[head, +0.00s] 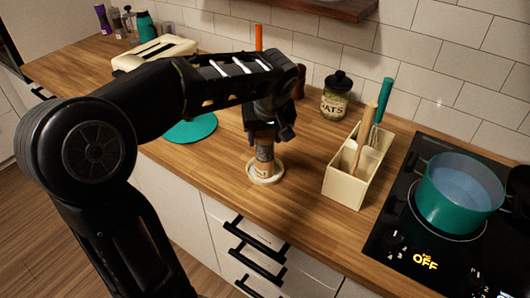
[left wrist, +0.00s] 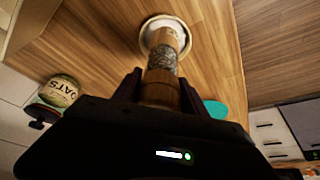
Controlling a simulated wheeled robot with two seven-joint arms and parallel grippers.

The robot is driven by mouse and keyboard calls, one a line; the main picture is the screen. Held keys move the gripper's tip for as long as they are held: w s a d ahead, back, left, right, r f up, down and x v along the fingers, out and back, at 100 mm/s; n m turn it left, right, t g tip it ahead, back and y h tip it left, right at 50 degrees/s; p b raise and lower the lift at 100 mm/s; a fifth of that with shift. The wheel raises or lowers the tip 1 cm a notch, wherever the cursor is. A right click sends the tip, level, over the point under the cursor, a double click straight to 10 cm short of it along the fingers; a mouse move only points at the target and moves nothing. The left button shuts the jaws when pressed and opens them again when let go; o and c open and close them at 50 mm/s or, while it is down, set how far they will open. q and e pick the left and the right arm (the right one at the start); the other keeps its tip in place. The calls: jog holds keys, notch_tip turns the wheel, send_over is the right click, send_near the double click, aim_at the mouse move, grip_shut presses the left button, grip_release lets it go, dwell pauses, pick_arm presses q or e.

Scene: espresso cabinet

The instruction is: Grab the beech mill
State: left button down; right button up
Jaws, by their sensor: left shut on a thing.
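My left gripper (head: 264,136) reaches down from above and is shut on the mill's upper part, which the fingers partly hide. In the left wrist view the mill (left wrist: 163,62) runs between the two fingers (left wrist: 160,88), with the dish (left wrist: 147,30) at its far end. My right gripper is not in view.
A cream utensil holder (head: 343,189) stands to the right, before the hob with a teal pot (head: 458,194). An oats jar (head: 336,97) stands behind. A teal round mat (head: 192,129) and cream toaster (head: 155,53) are left. Bare counter lies around the dish.

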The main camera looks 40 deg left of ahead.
pick_arm(q)
jog(key=shift+r, duration=0.1)
dwell(0.4)
notch_tip(320, 180, up, 10)
jog(key=shift+f+b, duration=0.1)
jog(key=shift+b, duration=0.2)
dwell(0.7)
